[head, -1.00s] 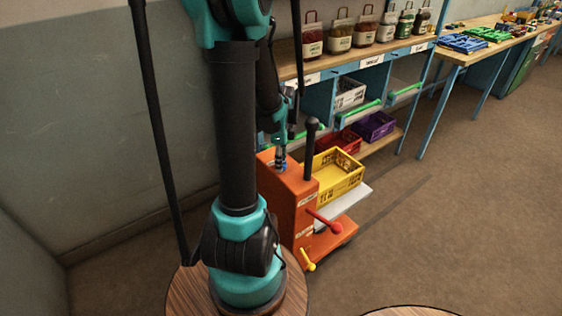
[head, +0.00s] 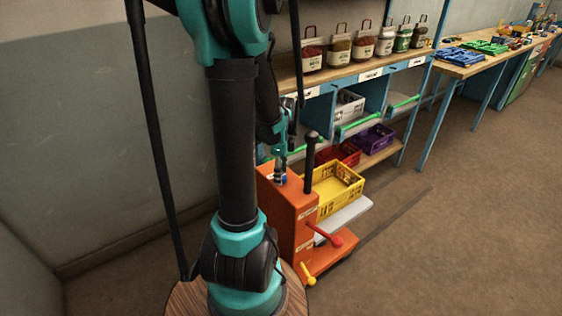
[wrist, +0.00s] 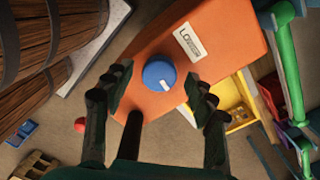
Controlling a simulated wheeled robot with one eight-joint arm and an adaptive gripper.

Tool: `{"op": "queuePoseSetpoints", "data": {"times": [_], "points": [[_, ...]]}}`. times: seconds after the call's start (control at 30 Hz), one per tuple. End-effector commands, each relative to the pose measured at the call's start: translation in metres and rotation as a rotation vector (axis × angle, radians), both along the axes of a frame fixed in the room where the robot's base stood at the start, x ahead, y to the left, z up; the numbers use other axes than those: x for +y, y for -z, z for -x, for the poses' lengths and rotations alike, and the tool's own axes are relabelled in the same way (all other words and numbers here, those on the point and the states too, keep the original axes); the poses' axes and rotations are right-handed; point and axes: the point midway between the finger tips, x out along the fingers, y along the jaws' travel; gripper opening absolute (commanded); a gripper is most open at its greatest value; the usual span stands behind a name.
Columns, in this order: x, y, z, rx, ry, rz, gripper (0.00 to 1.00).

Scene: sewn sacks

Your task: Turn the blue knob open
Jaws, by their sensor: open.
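The blue knob (wrist: 159,74) sits on the top face of an orange machine (wrist: 222,40), beside a white label. In the wrist view it shows a pale mark on its lower edge. My gripper (wrist: 160,90) is open, with one finger to each side of the knob in the picture. I cannot tell whether a finger touches it. In the head view my gripper (head: 281,166) points down over the orange machine (head: 292,222), and the knob (head: 284,180) is mostly hidden under it.
A black upright lever (head: 311,165), a red lever (head: 325,236) and a yellow lever (head: 308,273) stick out of the machine. A yellow crate (head: 335,205) stands beside it. Shelves with sacks and crates stand behind. Open floor lies to the right.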

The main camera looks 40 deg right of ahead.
Motion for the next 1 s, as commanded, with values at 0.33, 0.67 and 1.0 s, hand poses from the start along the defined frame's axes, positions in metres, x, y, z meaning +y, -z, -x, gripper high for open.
{"op": "queuePoseSetpoints", "data": {"times": [0.33, 0.67, 1.0], "points": [[0.001, -0.053, 0.001, 0.0, 0.0, 0.0, 0.56], [0.0, -0.1, 0.0, 0.0, 0.0, 0.0, 0.56], [0.0, -0.114, 0.0, 0.0, 0.0, 0.0, 0.56]]}}
